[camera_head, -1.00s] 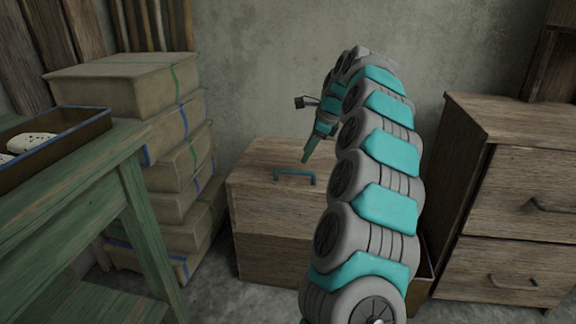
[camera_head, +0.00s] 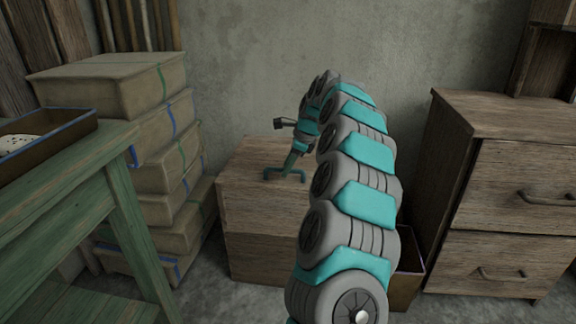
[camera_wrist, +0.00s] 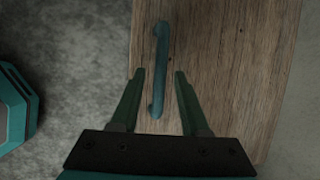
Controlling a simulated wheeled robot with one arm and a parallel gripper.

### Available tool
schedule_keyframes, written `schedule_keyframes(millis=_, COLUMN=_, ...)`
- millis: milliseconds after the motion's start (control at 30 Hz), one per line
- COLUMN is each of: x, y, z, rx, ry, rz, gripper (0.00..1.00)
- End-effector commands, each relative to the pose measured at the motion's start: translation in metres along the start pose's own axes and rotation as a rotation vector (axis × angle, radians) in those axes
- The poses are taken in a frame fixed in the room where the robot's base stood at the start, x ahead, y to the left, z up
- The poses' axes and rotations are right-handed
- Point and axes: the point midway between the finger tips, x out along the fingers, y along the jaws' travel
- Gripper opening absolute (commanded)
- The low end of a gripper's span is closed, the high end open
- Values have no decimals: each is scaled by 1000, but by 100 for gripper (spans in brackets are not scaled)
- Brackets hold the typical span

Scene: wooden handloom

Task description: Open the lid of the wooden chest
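The wooden chest (camera_head: 262,210) stands against the back wall with its lid shut. A teal bar handle (camera_head: 285,176) sits on the lid; it also shows in the wrist view (camera_wrist: 160,62). My gripper (camera_wrist: 160,73) is open, its two green fingers apart, with the near end of the handle showing between them. In the head view my gripper (camera_head: 291,163) is at the handle from above. I cannot tell whether the fingers touch it. My arm hides the chest's right part.
Stacked wrapped bundles (camera_head: 160,150) stand close to the chest's left. A green table (camera_head: 115,190) with a tray (camera_head: 60,140) is at the left. A wooden drawer cabinet (camera_head: 500,200) is at the right. An open box (camera_head: 408,270) stands on the floor beside the chest.

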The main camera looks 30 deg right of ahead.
Motion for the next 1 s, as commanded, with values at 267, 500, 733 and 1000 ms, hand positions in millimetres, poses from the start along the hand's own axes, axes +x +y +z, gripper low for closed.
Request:
schedule_keyframes(millis=267, x=0, y=0, z=0, rx=0, ry=0, rz=0, gripper=12)
schedule_keyframes(millis=500, x=0, y=0, z=0, rx=0, ry=0, rz=1, gripper=0)
schedule_keyframes(millis=733, x=0, y=0, z=0, rx=0, ry=0, rz=2, gripper=0)
schedule_keyframes(millis=1000, x=0, y=1, z=0, rx=0, ry=0, rz=2, gripper=0)
